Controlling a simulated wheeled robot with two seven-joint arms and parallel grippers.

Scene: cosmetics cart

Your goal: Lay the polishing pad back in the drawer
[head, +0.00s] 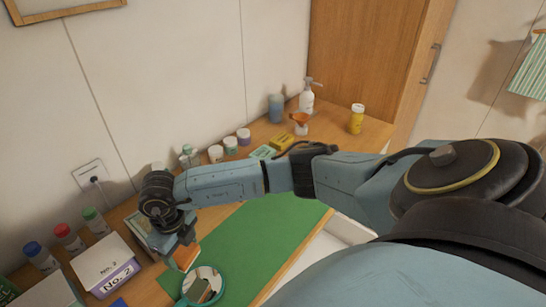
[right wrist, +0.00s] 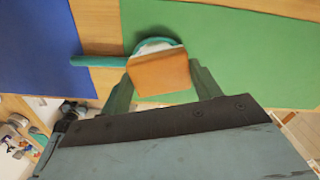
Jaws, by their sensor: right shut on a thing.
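My right gripper (head: 184,242) is shut on the polishing pad, a small orange-brown block (head: 185,258), and holds it at the left end of the green mat, close to a teal hand mirror. In the right wrist view the pad (right wrist: 160,75) sits between the two fingers of the right gripper (right wrist: 162,88) and covers part of the mirror. The white drawer (head: 347,229) shows open below the table's front edge at the right, partly hidden by my right arm. My left gripper is not in view.
A white box marked No. 2 (head: 107,264) and several capped bottles stand at the left. Jars, a pump bottle (head: 307,100) and a yellow bottle (head: 356,119) stand along the back.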

